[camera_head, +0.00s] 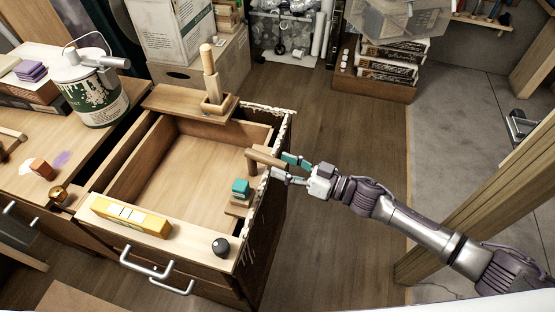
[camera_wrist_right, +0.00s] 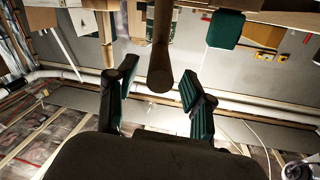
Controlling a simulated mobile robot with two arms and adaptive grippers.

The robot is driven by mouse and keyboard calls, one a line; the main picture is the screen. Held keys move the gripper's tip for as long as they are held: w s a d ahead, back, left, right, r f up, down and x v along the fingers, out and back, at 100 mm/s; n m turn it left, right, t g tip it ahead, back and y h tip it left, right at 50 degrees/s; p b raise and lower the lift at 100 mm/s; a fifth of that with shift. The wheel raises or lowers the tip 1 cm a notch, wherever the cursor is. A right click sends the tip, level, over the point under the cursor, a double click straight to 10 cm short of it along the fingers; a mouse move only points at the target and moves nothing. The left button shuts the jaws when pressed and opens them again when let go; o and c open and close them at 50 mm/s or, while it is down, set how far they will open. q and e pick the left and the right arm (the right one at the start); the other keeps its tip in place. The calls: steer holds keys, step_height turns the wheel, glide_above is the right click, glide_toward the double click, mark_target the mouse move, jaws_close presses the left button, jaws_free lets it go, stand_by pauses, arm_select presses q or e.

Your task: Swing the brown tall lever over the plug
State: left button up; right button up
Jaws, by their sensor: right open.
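A brown wooden lever (camera_head: 264,158) sticks out over the right wall of the open wooden box, leaning toward my right gripper (camera_head: 281,166). The right gripper is open, with its green-padded fingers around the lever's free end and no clear grip on it. In the right wrist view the lever (camera_wrist_right: 161,62) hangs between the two spread fingers of the gripper (camera_wrist_right: 157,88), with gaps on both sides. A taller upright wooden post (camera_head: 210,77) stands on a ledge at the box's back. A teal block (camera_head: 240,187) sits beside the lever. I cannot tell which part is the plug. My left gripper is not in view.
The box's right wall (camera_head: 262,210) has a ragged pale edge. A paint-stained can (camera_head: 92,92) stands at the left.

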steer(key=shift+x, duration=1.15)
jaws_close()
